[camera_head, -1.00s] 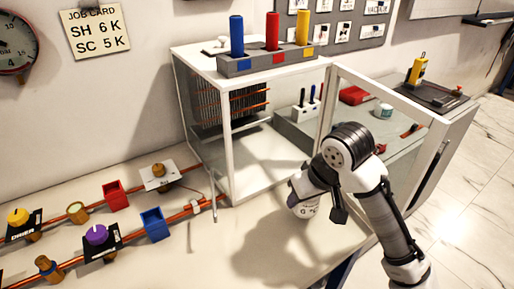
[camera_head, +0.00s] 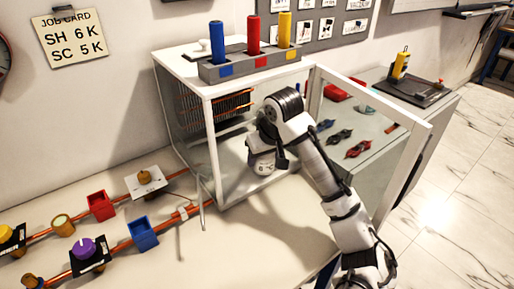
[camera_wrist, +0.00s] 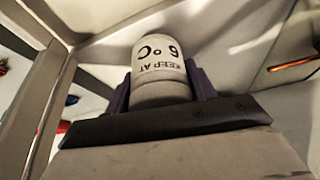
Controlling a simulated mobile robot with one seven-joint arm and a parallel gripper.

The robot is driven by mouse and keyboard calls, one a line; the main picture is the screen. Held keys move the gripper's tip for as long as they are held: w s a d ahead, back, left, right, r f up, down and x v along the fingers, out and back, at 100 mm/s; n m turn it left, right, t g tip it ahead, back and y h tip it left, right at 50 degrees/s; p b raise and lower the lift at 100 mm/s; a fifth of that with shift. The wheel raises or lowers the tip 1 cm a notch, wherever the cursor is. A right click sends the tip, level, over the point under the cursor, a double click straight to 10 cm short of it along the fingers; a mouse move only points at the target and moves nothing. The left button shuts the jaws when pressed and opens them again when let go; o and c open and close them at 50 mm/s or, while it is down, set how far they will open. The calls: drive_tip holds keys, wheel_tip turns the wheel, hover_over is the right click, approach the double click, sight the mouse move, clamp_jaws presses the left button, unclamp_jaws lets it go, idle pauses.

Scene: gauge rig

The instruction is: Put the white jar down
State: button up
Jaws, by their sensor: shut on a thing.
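The white jar (camera_head: 262,163) is at the open front of the white-framed cabinet (camera_head: 213,150), inside or just at its opening. In the wrist view the jar (camera_wrist: 160,62) carries the print "KEEP AT 6 °C", upside down in the picture. My gripper (camera_wrist: 160,88) is shut on it, with a dark finger on each side. In the head view my arm reaches in from the right and partly covers the jar. The jar looks close to the cabinet floor; I cannot tell whether it touches.
The cabinet's glass door (camera_head: 372,140) stands open on the right, beside my arm. A copper coil (camera_head: 230,110) is at the cabinet's back. A grey rack (camera_head: 250,65) with blue, red and yellow cylinders stands on top. Copper pipes with valves and cups run along the bench at left.

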drive_tip(key=w, duration=0.1)
drive_tip(key=w+a, duration=0.1)
drive_tip(key=w+p, duration=0.1)
drive_tip(key=shift+w+a, duration=0.4)
drive_tip(key=shift+s+d+f, duration=0.1)
drive_tip(key=shift+s+f, duration=0.05)
drive_tip(key=shift+f, duration=0.2)
drive_tip(key=o, duration=1.1)
drive_tip(key=shift+f, duration=0.1)
drive_tip(key=shift+o, duration=0.2)
drive_tip(key=shift+s+r, duration=0.1)
drive_tip(key=shift+r, duration=0.3)
drive_tip(key=s+d+b, duration=0.1)
drive_tip(key=s, duration=0.2)
drive_tip(key=s+d, duration=0.2)
drive_tip(key=s, duration=0.2)
drive_tip(key=s+d+b, duration=0.1)
drive_tip(key=s+d, duration=0.1)
drive_tip(key=s, duration=0.2)
drive_tip(key=shift+s+r+b, duration=0.1)
drive_tip(key=shift+r+b, duration=0.15)
drive_tip(key=shift+b, duration=0.1)
